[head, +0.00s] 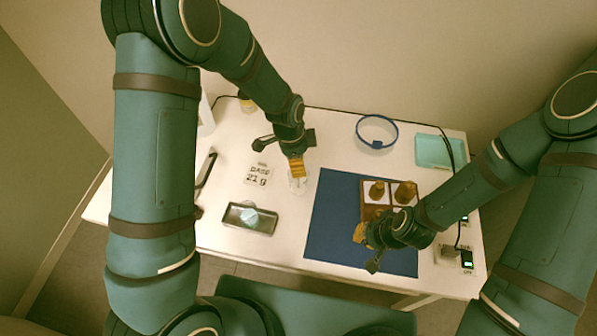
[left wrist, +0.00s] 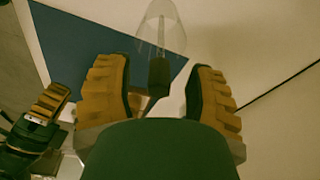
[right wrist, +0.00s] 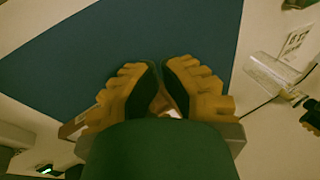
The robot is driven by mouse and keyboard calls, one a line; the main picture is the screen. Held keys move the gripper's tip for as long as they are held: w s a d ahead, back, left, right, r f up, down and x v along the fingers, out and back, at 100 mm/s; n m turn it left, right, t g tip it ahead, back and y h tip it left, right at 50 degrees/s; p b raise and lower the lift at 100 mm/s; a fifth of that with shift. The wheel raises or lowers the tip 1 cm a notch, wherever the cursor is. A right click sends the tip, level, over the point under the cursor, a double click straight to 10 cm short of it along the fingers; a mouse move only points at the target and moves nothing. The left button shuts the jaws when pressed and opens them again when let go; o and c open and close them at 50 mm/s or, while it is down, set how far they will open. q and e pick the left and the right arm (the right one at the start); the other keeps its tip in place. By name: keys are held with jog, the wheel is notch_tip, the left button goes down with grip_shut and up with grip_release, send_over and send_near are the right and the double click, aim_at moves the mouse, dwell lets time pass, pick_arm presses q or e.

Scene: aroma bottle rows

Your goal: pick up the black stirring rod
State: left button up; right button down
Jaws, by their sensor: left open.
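A clear glass vessel (head: 297,184) stands left of the blue mat, under my left gripper (head: 297,168). The vessel also shows in the left wrist view (left wrist: 160,25) and the right wrist view (right wrist: 272,72). A dark rod end (left wrist: 158,76), which looks like the black stirring rod, sits at the vessel's mouth. It lies between my open left fingers, with a gap on each side. The rod's lower part is not clear. My right gripper (head: 366,240) is over the mat by the brown box; its fingertips (right wrist: 160,68) are close together, and I cannot tell if they hold anything.
The blue mat (head: 333,225) carries a brown divided box (head: 368,212) with amber bottles (head: 405,192). Scales (head: 467,260) are at the right edge.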

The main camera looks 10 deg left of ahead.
pick_arm(q)
jog(key=shift+f, duration=0.4)
jog(key=shift+o, duration=0.3)
grip_shut()
jog(key=shift+r, duration=0.1)
notch_tip(320, 180, up, 10)
jog(key=shift+f+p, duration=0.1)
jog(key=shift+p, duration=0.45)
pick_arm(e)
jog(key=shift+w+r, duration=0.15)
jog(key=shift+r, duration=0.35)
